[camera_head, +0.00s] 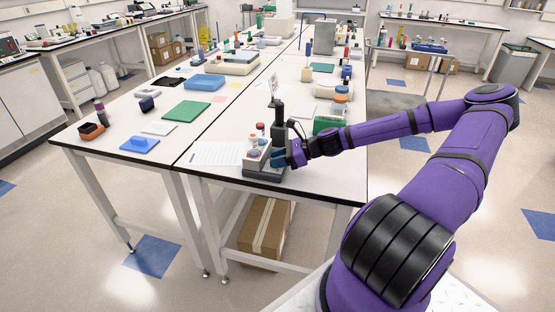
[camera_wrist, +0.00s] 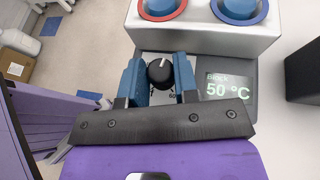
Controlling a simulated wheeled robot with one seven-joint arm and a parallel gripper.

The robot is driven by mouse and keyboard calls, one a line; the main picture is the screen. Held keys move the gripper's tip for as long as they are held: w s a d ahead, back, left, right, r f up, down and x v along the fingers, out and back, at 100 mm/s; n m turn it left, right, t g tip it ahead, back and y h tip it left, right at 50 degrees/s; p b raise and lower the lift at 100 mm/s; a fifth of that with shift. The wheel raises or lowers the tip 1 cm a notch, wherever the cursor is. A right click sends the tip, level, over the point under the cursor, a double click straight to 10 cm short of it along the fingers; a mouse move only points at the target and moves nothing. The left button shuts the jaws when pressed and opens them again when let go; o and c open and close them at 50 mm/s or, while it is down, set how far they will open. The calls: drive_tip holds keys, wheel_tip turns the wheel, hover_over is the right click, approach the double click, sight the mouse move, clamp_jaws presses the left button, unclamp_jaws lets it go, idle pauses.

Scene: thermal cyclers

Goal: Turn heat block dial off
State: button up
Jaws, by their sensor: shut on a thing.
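The heat block (camera_head: 264,172) stands near the front edge of the table. In the wrist view its light grey block (camera_wrist: 202,38) is at the top and its display (camera_wrist: 228,87) reads "Block 50 °C". The black dial (camera_wrist: 159,74) has a white pointer line and sits between the two blue fingers of my gripper (camera_wrist: 159,80). The fingers are shut on the dial, one on each side. The lower part of the dial's scale is partly hidden. In the head view my gripper (camera_head: 289,156) reaches the device from the right and hides the dial.
A tall dark stand (camera_head: 278,124) rises just behind the heat block. A green rack (camera_head: 327,124) is behind my gripper. A printed sheet (camera_head: 215,154) lies left of the block. A cardboard box (camera_head: 266,227) is under the table.

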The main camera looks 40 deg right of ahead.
drive_tip(key=shift+g, duration=0.3)
drive_tip(key=n+g, duration=0.1)
drive_tip(key=n, duration=0.1)
drive_tip(key=n+g+y, duration=0.1)
drive_tip(key=g, duration=0.1)
drive_tip(key=n+g+y, duration=0.1)
drive_tip(key=n+g, duration=0.1)
drive_tip(key=shift+w+d+n, duration=0.15)
drive_tip(key=shift+w+n, duration=0.15)
drive_tip(key=shift+w, duration=0.05)
drive_tip(key=shift+w+n+g, duration=0.2)
drive_tip(key=shift+n+g, duration=2.3)
drive_tip(key=shift+g, duration=0.6)
drive_tip(key=o, duration=0.9)
